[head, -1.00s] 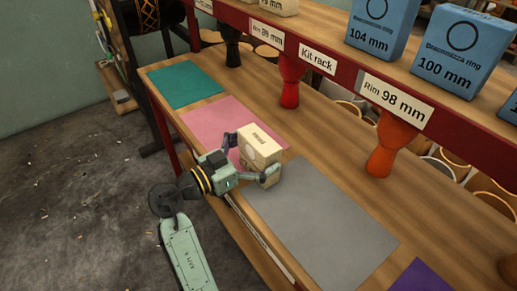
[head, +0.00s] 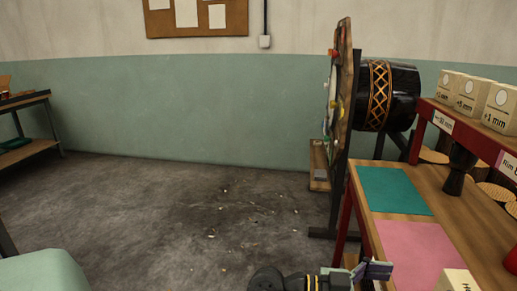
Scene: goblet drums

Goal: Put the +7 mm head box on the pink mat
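A cream box (head: 458,281) is cut off by the bottom edge of the head view. Its label is too cropped to read, so I cannot confirm it is the +7 mm head box. It overlaps the near right part of the pink mat (head: 415,250) in the picture; its base is out of frame, so I cannot tell what it rests on. One finger of my gripper (head: 376,270) shows at the bottom, left of the box, with a visible gap between them. The other finger is out of frame.
A teal mat (head: 393,190) lies beyond the pink one on the wooden bench. Several cream boxes (head: 470,97) stand on the red-edged shelf at right, above a dark goblet drum (head: 459,167). A large drum (head: 385,95) stands behind. The floor (head: 190,215) at left is open.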

